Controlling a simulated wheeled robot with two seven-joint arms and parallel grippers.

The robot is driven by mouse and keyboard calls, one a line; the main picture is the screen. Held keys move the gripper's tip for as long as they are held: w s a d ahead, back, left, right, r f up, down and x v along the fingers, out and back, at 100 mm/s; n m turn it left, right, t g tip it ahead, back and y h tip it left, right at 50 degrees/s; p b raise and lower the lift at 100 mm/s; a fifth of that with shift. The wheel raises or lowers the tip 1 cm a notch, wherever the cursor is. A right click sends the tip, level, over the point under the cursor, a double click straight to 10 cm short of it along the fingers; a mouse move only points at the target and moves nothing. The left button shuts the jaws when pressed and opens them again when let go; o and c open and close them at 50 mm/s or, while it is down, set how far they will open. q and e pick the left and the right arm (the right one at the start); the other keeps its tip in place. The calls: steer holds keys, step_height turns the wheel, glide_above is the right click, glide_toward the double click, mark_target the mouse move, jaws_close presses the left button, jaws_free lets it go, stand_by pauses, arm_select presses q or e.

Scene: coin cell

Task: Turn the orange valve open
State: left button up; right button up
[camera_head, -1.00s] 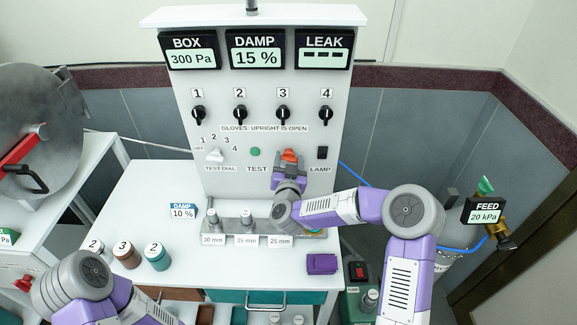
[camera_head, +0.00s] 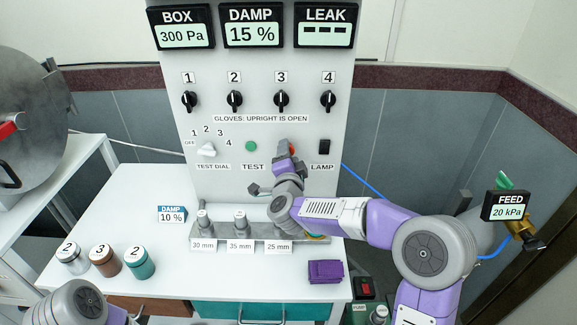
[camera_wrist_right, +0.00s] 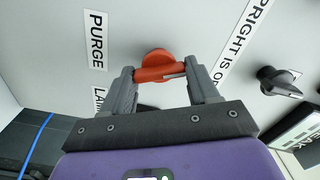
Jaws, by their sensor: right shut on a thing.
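The orange valve (camera_wrist_right: 157,62) is a round knob with a bar handle on the pale panel, beside the PURGE label. My right gripper (camera_wrist_right: 160,74) is shut on the bar, one finger at each end. The PURGE label runs up and down in the wrist view, so my gripper is rolled relative to the panel. In the head view only a bit of the orange valve (camera_head: 292,149) shows behind my right gripper (camera_head: 285,150). My left gripper is out of view; only part of my left arm shows at the bottom left.
Black knobs (camera_head: 282,100) sit above the valve, and a black LAMP switch (camera_head: 324,146) to its right. A FEED gauge (camera_head: 506,206) stands at right.

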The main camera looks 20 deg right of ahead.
steer(key=shift+m+b, duration=1.95)
steer(key=shift+m, duration=0.45)
steer(key=o, duration=1.1)
steer(key=shift+c, duration=0.2)
steer(key=shift+f, duration=0.1)
steer(key=v, duration=0.7)
steer(key=shift+s+p, duration=0.3)
steer(key=shift+p, duration=0.05)
